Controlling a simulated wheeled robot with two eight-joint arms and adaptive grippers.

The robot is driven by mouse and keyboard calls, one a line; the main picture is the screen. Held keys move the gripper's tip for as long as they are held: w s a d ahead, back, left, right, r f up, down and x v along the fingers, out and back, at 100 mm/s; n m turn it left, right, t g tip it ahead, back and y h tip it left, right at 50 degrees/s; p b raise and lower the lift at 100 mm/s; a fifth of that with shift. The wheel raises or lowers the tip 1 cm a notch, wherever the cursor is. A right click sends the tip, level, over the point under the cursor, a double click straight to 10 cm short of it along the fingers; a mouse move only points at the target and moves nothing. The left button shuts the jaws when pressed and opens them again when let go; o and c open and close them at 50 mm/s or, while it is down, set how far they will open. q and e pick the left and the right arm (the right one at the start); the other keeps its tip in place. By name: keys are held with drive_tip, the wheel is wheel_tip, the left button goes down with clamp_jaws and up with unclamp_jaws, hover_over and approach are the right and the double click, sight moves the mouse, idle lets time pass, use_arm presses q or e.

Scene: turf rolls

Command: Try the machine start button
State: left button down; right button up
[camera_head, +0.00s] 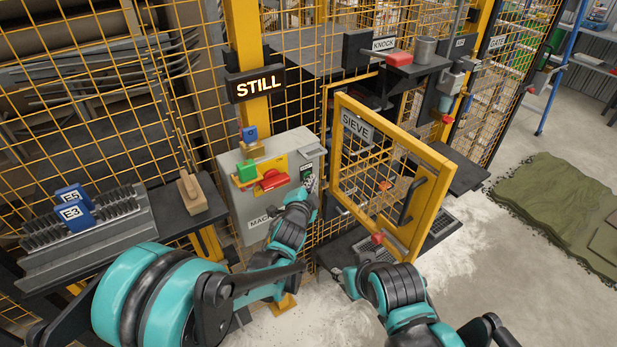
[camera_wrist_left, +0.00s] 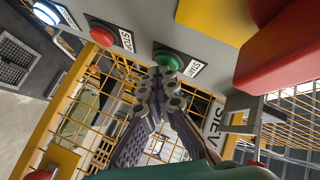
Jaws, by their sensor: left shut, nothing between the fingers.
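The grey machine control box (camera_head: 246,209) hangs on the yellow mesh fence. In the left wrist view, a round green button (camera_wrist_left: 168,57) beside a small label and a round red button (camera_wrist_left: 103,33) sit on a grey face. My left gripper (camera_wrist_left: 163,76) is shut and empty. Its fingertips are right at the green button's lower edge; I cannot tell whether they press it. In the head view the left gripper (camera_head: 304,193) is at the box's right side, its tips hard to make out. My right gripper (camera_head: 350,281) is low near the sieve door; its fingers are unclear.
A lit sign (camera_head: 256,84) reads STILL. The yellow SIEVE door (camera_head: 347,180) stands at an angle right of the box. A red part (camera_head: 271,181) and a green block (camera_head: 246,172) jut from the box front.

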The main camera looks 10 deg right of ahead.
use_arm(q)
drive_tip(key=shift+s+d, duration=0.25)
drive_tip(key=shift+s, duration=0.5)
drive_tip(key=shift+s+d+b, duration=0.15)
drive_tip(key=shift+s+d, duration=0.15)
drive_tip(key=shift+s, duration=0.5)
drive_tip(key=shift+s+d+b, duration=0.15)
drive_tip(key=shift+s+d, duration=0.15)
drive_tip(key=shift+s, duration=0.45)
drive_tip(key=shift+s+d+b, duration=0.15)
drive_tip(key=shift+s+d, duration=0.15)
drive_tip(key=shift+s, duration=0.5)
